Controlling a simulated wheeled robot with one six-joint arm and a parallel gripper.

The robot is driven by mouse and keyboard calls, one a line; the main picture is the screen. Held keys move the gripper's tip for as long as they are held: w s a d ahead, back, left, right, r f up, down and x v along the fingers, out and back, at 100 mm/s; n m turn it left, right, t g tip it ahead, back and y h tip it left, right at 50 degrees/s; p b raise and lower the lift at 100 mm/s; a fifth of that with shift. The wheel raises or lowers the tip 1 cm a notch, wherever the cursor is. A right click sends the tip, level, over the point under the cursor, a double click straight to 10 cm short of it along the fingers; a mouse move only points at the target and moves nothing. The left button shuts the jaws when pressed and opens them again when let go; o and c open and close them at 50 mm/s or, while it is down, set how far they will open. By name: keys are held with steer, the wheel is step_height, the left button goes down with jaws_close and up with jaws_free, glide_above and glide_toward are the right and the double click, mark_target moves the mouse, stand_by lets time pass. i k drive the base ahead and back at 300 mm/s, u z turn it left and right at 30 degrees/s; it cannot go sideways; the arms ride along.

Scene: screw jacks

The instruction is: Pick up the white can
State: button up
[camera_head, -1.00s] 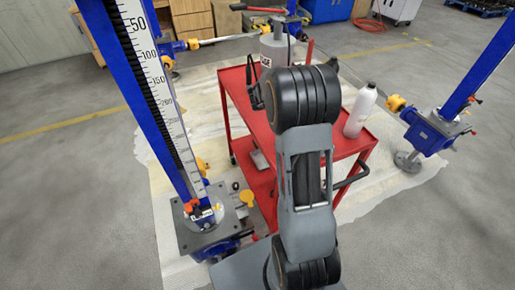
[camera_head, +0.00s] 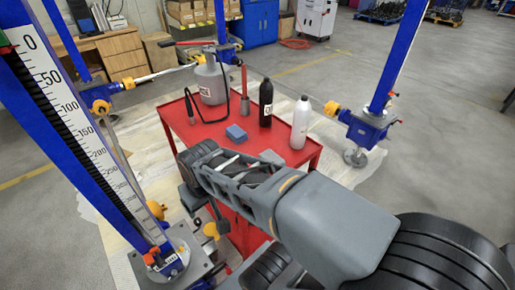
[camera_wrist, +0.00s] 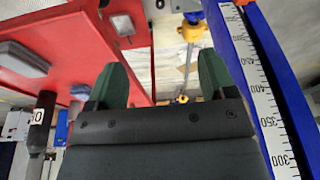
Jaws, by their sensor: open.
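A white bottle-shaped can (camera_head: 300,123) with a narrow neck stands upright near the right edge of the red cart's top (camera_head: 215,133). A larger pale grey-white canister (camera_head: 210,83) with a label and black hose stands at the cart's back. My gripper (camera_wrist: 160,82) is open in the wrist view, its two dark green fingers apart with nothing between them. It is away from the white can, on the left side of the cart; in the head view my arm reaches left across the cart's front.
A black bottle (camera_head: 266,103) stands just left of the white can, and a blue block (camera_head: 236,133) lies on the cart. Blue screw jacks stand left (camera_head: 75,130) and right (camera_head: 375,120). The left jack's scale (camera_wrist: 262,100) is close beside my gripper.

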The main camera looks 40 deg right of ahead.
mark_target(301, 111)
steer(key=z, duration=0.55)
steer(key=k, duration=0.15)
steer(key=u, duration=2.85)
steer(key=k, duration=0.95)
steer(key=z, duration=1.25)
